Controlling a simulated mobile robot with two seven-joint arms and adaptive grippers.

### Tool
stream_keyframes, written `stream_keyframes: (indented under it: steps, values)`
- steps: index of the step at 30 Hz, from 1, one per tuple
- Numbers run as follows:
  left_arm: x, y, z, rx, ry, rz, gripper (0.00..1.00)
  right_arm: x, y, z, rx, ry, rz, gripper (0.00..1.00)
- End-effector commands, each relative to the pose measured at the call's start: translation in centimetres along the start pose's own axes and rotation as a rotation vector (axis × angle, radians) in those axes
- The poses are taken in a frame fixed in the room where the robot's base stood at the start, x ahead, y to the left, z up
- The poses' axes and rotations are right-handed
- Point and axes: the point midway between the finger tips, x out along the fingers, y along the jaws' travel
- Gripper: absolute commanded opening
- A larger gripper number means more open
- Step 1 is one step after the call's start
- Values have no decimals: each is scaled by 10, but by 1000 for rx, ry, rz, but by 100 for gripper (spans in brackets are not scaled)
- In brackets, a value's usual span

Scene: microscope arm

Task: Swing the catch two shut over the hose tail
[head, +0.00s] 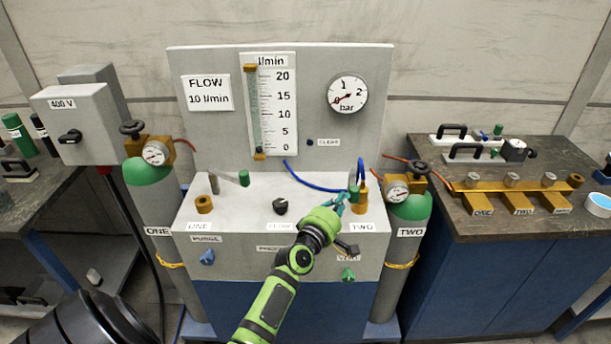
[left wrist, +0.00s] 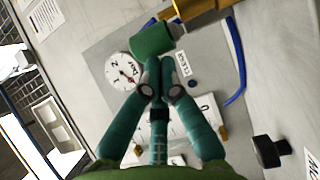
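Catch two shows as a green handle (head: 353,194) at station TWO, on the right of the grey bench. The brass fitting of station TWO (head: 362,196) stands beside it, and a blue hose (head: 312,184) runs towards it. The hose tail itself is hard to make out. My left gripper (head: 338,203) is at the handle's left. In the left wrist view its fingers (left wrist: 158,82) are together, with the green handle (left wrist: 152,41) just beyond the tips; I cannot tell whether they touch. Brass (left wrist: 205,8) shows behind the handle. My right gripper is not in view.
Station ONE has a brass ring (head: 204,204) and a catch with a green end (head: 244,177). A black knob (head: 280,207) sits mid-bench. Gas cylinder two (head: 405,235) with its gauge (head: 397,191) stands close at the right. A flow panel (head: 220,130) rises behind.

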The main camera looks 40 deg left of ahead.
Motion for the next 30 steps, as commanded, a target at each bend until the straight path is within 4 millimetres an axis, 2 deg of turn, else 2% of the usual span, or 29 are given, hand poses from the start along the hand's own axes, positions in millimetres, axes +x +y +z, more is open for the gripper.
stream_keyframes:
  steps: [12, 30]
  values:
    - [10, 1, 24, 1, -1, 1, 0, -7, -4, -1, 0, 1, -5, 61]
    - [12, 2, 31, 0, -7, 3, 0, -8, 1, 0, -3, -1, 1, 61]
